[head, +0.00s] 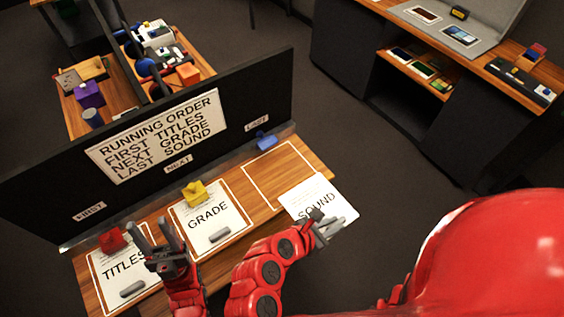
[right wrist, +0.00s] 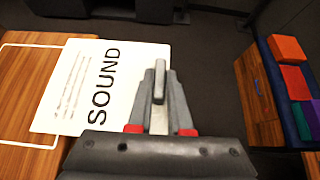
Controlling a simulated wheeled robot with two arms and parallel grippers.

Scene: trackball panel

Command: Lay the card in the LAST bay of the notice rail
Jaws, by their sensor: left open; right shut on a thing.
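The white SOUND card (head: 312,197) is at the right end of the notice rail's wooden shelf (head: 320,166), partly over the empty outlined bay under the LAST label (head: 256,123). My right gripper (head: 327,229) is shut on the card's grey grip. The right wrist view shows the card (right wrist: 140,62) left of the right gripper (right wrist: 158,90), with the white bay outline at the far left. I cannot tell if the card touches the shelf. My left gripper (head: 158,236) is open and empty, above the shelf between the TITLES card (head: 108,260) and the GRADE card (head: 200,208).
A black board (head: 270,85) stands behind the bays and carries a running-order sign (head: 155,135). Red (head: 111,240), yellow (head: 195,193) and blue (head: 266,140) pieces stand at the backs of the bays. A dark desk (head: 350,60) is at the upper right, across open floor.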

